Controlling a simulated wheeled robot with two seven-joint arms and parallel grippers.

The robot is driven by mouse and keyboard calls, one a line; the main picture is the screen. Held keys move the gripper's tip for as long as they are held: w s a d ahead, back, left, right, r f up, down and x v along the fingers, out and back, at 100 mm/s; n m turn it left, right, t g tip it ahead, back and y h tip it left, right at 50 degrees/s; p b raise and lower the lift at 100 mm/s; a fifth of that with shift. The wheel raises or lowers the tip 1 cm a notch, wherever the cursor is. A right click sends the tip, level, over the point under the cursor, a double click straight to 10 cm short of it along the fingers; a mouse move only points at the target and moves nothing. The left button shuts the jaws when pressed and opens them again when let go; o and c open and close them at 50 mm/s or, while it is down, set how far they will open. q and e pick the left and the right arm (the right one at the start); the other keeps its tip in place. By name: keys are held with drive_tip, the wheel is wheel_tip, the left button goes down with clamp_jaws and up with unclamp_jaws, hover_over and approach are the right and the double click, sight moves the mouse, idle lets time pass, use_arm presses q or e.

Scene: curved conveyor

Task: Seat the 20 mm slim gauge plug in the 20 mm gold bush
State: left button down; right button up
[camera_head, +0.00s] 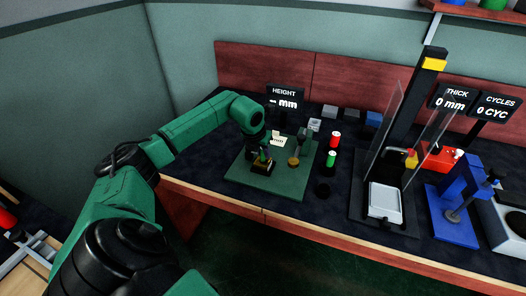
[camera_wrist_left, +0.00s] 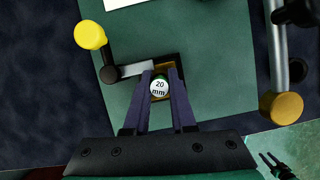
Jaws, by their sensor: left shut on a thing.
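My left gripper (camera_head: 261,153) points down over the green mat and is shut on the slim gauge plug (camera_wrist_left: 159,87). The plug's white top reads "20 mm" in the left wrist view, and its green body (camera_head: 264,157) shows in the head view. The gold bush (camera_head: 262,168) is a dark block with a gold part directly below the plug. In the left wrist view a corner of the bush (camera_wrist_left: 173,64) shows behind the fingers (camera_wrist_left: 160,84). I cannot tell whether the plug's lower end is inside the bore. My right gripper is not clearly seen.
A yellow-knobbed clamp (camera_wrist_left: 90,35) stands beside the bush. Red (camera_head: 335,139) and green (camera_head: 331,158) cylinders stand right of the mat; a shielded press (camera_head: 385,201) is farther right.

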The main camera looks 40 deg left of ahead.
use_arm(q)
drive_tip(key=shift+f, duration=0.1)
drive_tip(key=c, duration=0.8)
unclamp_jaws()
drive_tip(key=shift+o, duration=0.2)
drive_tip(key=shift+r, duration=0.3)
drive_tip(key=a+b+v, duration=0.1)
drive_tip(key=v, duration=1)
drive_tip(key=shift+s+d+r, duration=0.2)
drive_tip(key=shift+d+r, duration=0.1)
drive_tip(key=shift+d, duration=0.2)
